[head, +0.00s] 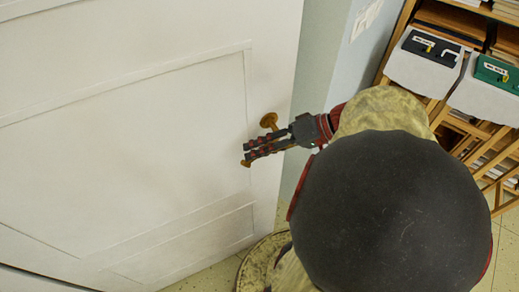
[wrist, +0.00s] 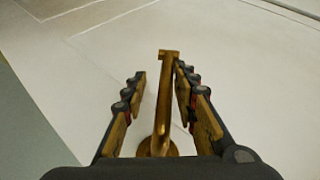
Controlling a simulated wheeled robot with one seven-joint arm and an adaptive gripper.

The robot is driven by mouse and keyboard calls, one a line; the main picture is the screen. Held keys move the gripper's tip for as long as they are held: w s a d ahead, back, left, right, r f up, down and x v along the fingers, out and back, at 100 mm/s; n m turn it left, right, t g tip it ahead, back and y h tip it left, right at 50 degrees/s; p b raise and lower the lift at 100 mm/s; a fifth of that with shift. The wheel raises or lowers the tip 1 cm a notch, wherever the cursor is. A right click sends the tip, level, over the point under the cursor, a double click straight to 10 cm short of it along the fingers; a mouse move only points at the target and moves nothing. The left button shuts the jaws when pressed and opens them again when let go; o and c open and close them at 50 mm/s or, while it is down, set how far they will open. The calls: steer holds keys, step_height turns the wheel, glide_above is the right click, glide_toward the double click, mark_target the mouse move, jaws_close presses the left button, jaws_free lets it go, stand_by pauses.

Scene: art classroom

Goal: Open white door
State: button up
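The white door (head: 130,130) fills the left of the head view and most of the wrist view (wrist: 255,95). It looks shut, though its edge is partly hidden. A brass lever handle (head: 269,121) is near the door's right edge. In the wrist view the handle (wrist: 161,105) runs lengthwise between the two fingers of my gripper (wrist: 160,75). The fingers are spread, with a clear gap on the left side. The right fingertip is close to the lever's end; I cannot tell if they touch. In the head view my gripper (head: 254,152) covers the lever's middle.
A pale wall (head: 325,60) stands right of the door. A wooden shelf (head: 398,40) with boxes, books and wooden stools is at the upper right. Pale floor (head: 205,280) shows below the door.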

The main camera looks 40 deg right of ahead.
steer(key=shift+o, duration=0.2)
steer(key=v, duration=1.2)
steer(key=shift+c, duration=0.3)
